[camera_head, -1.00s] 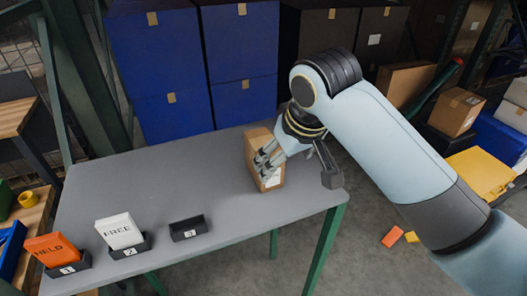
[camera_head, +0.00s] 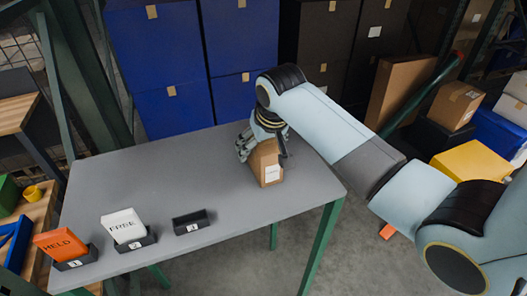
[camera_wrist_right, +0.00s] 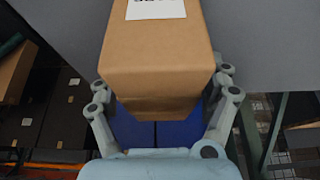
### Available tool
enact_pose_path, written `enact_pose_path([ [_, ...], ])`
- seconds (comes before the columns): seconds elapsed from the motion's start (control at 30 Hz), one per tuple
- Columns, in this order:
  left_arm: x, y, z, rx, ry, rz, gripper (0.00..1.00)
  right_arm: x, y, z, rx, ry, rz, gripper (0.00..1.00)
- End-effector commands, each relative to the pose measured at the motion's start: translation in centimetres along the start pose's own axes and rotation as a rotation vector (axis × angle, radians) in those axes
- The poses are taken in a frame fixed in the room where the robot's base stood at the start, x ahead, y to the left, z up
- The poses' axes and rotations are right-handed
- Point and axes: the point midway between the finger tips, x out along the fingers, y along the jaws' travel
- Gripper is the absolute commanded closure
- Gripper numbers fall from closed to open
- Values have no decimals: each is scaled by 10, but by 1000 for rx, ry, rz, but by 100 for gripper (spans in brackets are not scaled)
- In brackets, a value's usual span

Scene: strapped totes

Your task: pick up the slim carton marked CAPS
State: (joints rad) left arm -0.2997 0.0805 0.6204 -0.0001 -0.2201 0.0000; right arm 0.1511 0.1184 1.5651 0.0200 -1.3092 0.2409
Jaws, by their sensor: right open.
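A brown carton (camera_head: 270,176) with a white label stands upright near the right end of the grey table (camera_head: 150,180). Its label print is too small to read in the head view. In the right wrist view the carton (camera_wrist_right: 158,55) fills the middle, with its label cut off by the top edge. My right gripper (camera_head: 263,148) is open at the carton's far, upper part, one finger on each side. In the wrist view the gripper (camera_wrist_right: 163,92) has its fingers spread either side of the carton, seemingly apart from it. My left gripper is not in view.
Orange HELD (camera_head: 60,243) and white FREE (camera_head: 123,225) blocks stand in dark holders at the table's front left. An empty dark holder (camera_head: 191,222) is beside them. Blue boxes (camera_head: 165,60) stand behind the table. The table's middle is clear.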

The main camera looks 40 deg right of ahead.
Motion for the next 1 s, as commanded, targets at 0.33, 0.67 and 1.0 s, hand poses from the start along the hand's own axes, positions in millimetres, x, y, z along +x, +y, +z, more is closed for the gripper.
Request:
enact_pose_path([
  [0.33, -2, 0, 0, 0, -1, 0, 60, 14, 0, 0, 0, 2, 0, 17],
  [0.67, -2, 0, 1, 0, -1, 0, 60, 16, 0, 0, 0, 1, 0, 17],
  [1.0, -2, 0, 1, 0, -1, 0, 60, 18, 0, 2, 0, 1, 0, 38],
])
